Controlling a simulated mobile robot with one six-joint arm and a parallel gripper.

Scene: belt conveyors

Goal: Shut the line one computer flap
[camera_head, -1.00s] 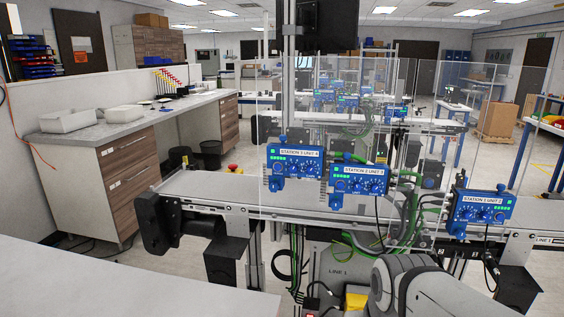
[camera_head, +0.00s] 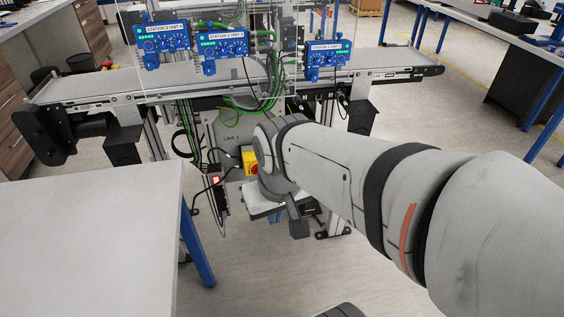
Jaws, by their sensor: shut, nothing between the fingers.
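The line one computer is a grey cabinet marked "LINE 1" (camera_head: 229,137) under the conveyor, with a yellow and red switch (camera_head: 250,163) on its front. A small red light (camera_head: 215,181) shows at its left edge. My arm reaches in from the right and its wrist covers the cabinet's right part. A pale flat slab (camera_head: 262,196) sticks out low, just under my wrist; I cannot tell whether it is the flap. My gripper (camera_head: 298,224) is small and partly hidden at the end of the arm, shut and empty, low beside the slab. I cannot tell whether it touches it.
A conveyor (camera_head: 100,86) with several blue station units runs above the cabinet. Black and green cables hang around the cabinet's left side. A white table (camera_head: 90,240) with blue legs stands at the front left. Floor is clear in front of the cabinet.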

